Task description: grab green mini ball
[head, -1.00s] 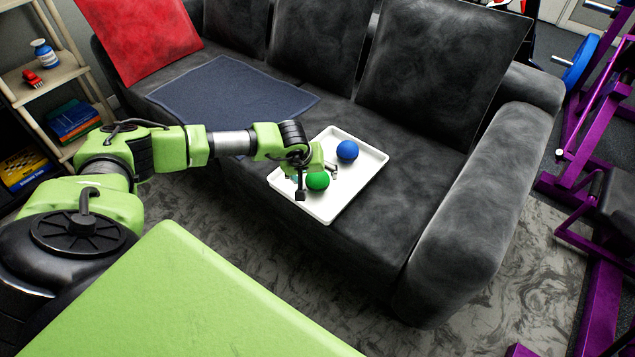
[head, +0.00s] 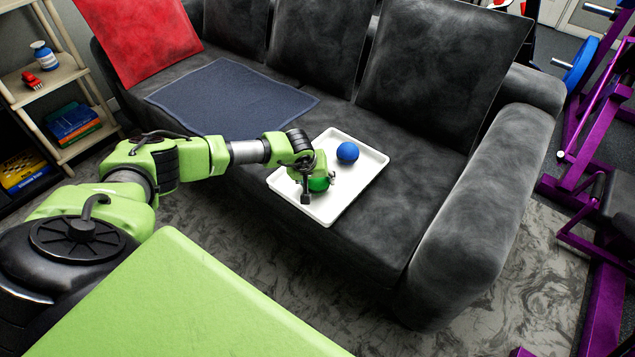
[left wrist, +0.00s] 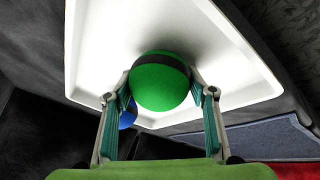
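The green mini ball (head: 319,184) with a dark band sits on the white tray (head: 343,210) on the sofa. In the left wrist view the ball (left wrist: 160,84) lies between the fingertips of my left gripper (left wrist: 160,90). The two fingers are spread, one on each side of the ball, close to its edges; I see no clear grip on it. In the head view my left gripper (head: 314,182) partly covers the ball from above. My right gripper is not in view.
A blue ball (head: 347,152) rests on the same tray, behind the green one. The dark sofa (head: 420,100) surrounds the tray, with a blue-grey cloth (head: 230,95) to the left. A shelf (head: 60,85) stands at far left and purple gym equipment (head: 590,130) at right.

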